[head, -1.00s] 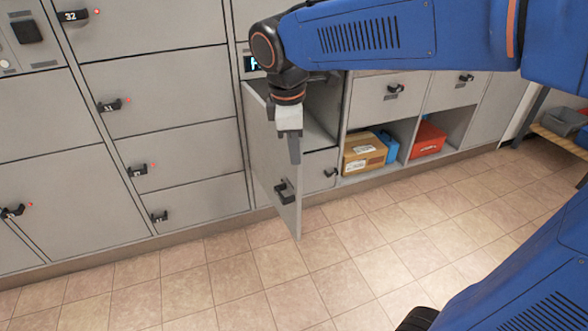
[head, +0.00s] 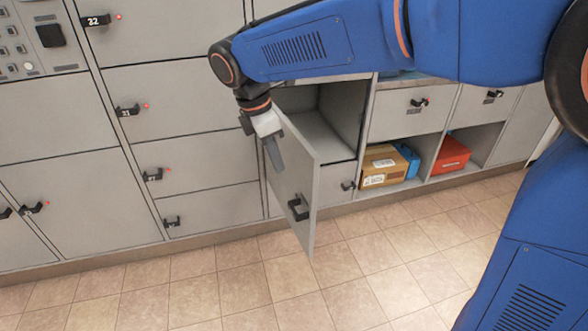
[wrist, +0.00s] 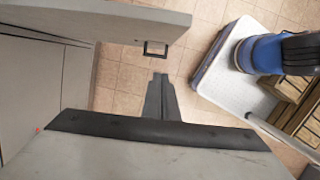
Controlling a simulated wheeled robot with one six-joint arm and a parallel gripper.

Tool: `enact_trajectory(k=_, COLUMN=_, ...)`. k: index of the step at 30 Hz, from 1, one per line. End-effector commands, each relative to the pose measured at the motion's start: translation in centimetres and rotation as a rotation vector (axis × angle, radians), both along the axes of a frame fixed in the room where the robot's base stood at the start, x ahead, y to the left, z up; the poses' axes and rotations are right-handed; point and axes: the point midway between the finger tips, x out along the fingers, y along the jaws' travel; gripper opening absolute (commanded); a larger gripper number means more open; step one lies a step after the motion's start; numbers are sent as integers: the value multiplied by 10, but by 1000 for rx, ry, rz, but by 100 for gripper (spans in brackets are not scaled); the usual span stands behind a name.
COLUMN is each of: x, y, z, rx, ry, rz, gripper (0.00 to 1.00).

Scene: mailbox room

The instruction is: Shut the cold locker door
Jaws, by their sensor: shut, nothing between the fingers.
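The open locker door (head: 300,175) is a grey panel standing out from the cabinet, with a black handle (head: 299,208) on its outer face. The locker behind it has a dark, empty-looking interior (head: 325,125). My gripper (head: 276,158) is shut and empty, pointing down on the outer-face side of the door near its upper part. I cannot tell whether it touches the door. In the wrist view the shut fingers (wrist: 160,95) point toward the floor, and the door (wrist: 120,20) with its handle (wrist: 155,48) shows beyond them, apart from the fingertips.
Shut lockers with black handles (head: 150,174) and red lights line the wall at left. Open cubbies at right hold a cardboard box (head: 384,165), a blue item (head: 408,160) and a red box (head: 452,154). The tiled floor (head: 240,290) in front is clear.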

Motion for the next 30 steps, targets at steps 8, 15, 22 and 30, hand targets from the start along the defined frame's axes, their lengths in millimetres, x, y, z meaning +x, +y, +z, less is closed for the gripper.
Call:
enact_trajectory(k=8, x=4, y=-11, z=-43, rx=-2, ry=3, rz=-3, gripper=0)
enact_trajectory(k=15, x=7, y=-21, z=-83, rx=-2, ry=1, rz=-1, gripper=0)
enact_trajectory(k=22, x=18, y=-45, z=-91, rx=1, ry=-1, rz=-5, gripper=0)
enact_trajectory(k=30, x=23, y=-59, z=-90, rx=1, ry=1, rz=-3, gripper=0)
